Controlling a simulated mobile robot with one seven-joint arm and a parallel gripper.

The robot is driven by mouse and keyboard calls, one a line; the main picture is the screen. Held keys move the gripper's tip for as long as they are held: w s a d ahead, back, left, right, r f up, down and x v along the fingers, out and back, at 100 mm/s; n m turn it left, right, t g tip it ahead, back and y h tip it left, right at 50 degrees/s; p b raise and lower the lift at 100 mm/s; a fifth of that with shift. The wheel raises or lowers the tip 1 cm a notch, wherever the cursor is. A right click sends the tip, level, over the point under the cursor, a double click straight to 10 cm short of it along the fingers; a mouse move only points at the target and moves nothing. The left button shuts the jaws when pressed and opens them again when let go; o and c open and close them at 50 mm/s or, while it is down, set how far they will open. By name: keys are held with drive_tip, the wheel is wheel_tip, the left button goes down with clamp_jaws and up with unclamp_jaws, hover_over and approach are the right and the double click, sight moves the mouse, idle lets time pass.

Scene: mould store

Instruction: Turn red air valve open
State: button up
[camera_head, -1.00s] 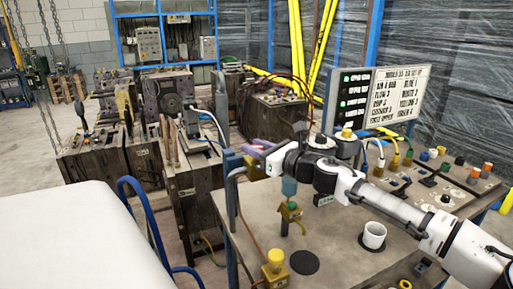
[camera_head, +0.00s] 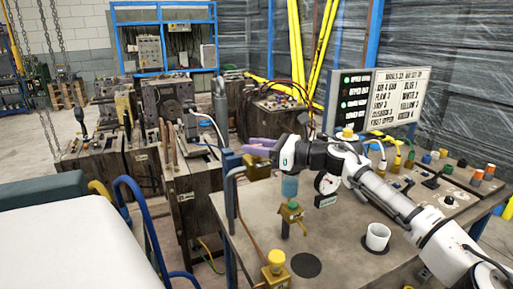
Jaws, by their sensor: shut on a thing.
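My gripper (camera_head: 256,148) has mauve fingers and reaches left over the back left corner of the workbench. It is shut at a brass-yellow valve body (camera_head: 258,170) beside the blue pipe fitting (camera_head: 231,162). The red valve's handle is not clearly visible; the fingers and wrist cover that spot, so its angle cannot be told. A round pressure gauge (camera_head: 327,184) with a white face stands just right of the wrist, below my arm.
A lettered board (camera_head: 376,98) stands behind my arm. A white padded surface (camera_head: 70,240) lies at the left.

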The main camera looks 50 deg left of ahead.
drive_tip(key=shift+r, duration=0.1)
drive_tip(key=o, duration=0.9)
drive_tip(key=shift+o, duration=0.2)
drive_tip(key=b+v, duration=0.4)
drive_tip(key=v, duration=0.9)
drive_tip(key=shift+w+d, duration=0.15)
drive_tip(key=shift+d, duration=0.2)
drive_tip(key=shift+a, duration=0.1)
